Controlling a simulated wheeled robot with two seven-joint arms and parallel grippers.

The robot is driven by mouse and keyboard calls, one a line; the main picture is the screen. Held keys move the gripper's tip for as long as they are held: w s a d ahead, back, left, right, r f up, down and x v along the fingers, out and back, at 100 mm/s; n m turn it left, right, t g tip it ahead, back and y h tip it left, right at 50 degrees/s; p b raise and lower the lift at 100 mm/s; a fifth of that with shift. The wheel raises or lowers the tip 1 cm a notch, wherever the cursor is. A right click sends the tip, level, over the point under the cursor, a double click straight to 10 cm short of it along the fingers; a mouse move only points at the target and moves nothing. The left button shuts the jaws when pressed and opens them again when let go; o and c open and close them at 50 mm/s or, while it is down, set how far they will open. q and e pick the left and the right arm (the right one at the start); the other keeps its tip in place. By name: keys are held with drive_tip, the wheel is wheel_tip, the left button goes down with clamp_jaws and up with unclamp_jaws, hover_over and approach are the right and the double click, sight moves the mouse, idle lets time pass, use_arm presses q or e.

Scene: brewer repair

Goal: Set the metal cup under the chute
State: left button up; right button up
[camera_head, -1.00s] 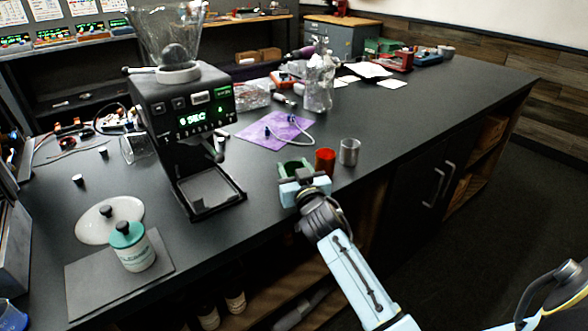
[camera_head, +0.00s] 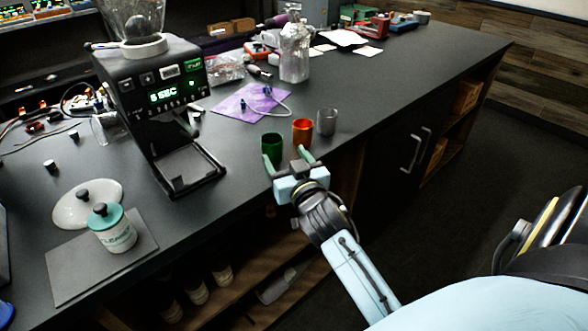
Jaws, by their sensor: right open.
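The metal cup (camera_head: 327,122) stands upright on the counter, grey, at the right end of a row with an orange-red cup (camera_head: 303,131) and a green cup (camera_head: 271,148). The black grinder (camera_head: 160,100) stands to the left with a lit green display; its chute is above a black tray (camera_head: 184,168), which looks empty. My right gripper (camera_head: 288,160) is open at the counter's front edge, its fingers pointing toward the green and orange-red cups. It looks empty, and the metal cup is beyond it to the right. My left gripper is not in view.
A purple cloth (camera_head: 240,105) with a cable lies behind the cups, near a clear bottle (camera_head: 294,55). A teal-lidded jar (camera_head: 112,228) stands on a grey mat (camera_head: 75,275) beside a white lid (camera_head: 70,210). The counter right of the metal cup is clear.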

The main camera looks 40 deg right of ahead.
sight(275, 147)
drive_tip(key=v, duration=0.4)
drive_tip(key=shift+o, duration=0.4)
drive_tip(key=shift+s+a, duration=0.15)
drive_tip(key=shift+s, duration=0.25)
drive_tip(key=p+x, duration=0.1)
drive_tip(key=x, duration=0.6)
drive_tip(key=shift+w+a, duration=0.1)
drive_tip(key=shift+w, duration=0.9)
drive_tip(key=b+x, duration=0.1)
drive_tip(key=x, duration=0.3)
drive_tip(key=shift+w+f, duration=0.2)
drive_tip(key=shift+w, duration=0.05)
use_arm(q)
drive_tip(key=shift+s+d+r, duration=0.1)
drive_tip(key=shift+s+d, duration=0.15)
